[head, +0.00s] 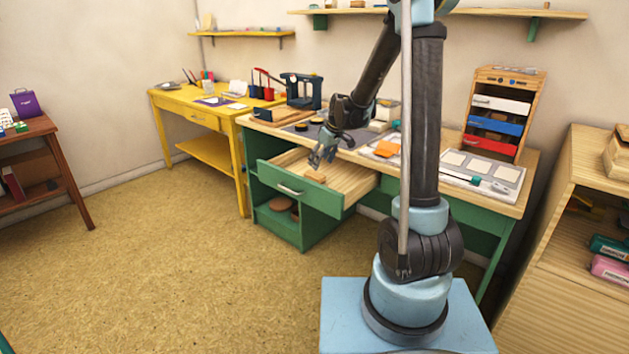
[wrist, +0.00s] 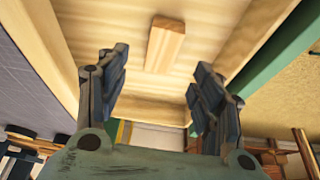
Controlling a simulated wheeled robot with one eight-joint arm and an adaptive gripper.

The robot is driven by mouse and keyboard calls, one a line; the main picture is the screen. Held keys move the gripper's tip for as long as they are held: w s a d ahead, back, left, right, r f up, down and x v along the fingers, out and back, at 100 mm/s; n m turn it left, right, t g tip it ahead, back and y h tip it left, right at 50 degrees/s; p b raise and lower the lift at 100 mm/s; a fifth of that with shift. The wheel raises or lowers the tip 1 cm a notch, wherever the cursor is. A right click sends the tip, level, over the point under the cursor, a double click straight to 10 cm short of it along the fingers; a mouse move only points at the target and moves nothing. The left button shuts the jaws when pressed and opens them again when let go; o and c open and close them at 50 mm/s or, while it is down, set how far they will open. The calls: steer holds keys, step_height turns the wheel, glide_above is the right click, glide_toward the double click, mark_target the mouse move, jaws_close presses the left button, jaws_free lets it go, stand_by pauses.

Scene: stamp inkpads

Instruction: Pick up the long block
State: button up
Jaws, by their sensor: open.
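The long block is a small light-wood bar (wrist: 165,46). It lies in the open wooden drawer (wrist: 140,108), and in the head view it shows as an orange-brown piece (head: 315,176) on the drawer floor. My gripper (wrist: 158,92) is open and empty. In the wrist view the block lies beyond the fingertips, roughly in line with the gap between them. In the head view my gripper (head: 322,158) hangs over the drawer, just above and close to the block. I cannot tell the exact gap between them.
The drawer's wooden walls and green front (head: 300,188) surround the block. A yellow table (head: 200,105) stands at the left. The floor (head: 170,260) in front is clear.

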mark_target(315, 174)
steer(key=shift+x, duration=4)
steer(key=shift+c, duration=0.6)
steer(key=c, duration=1.1)
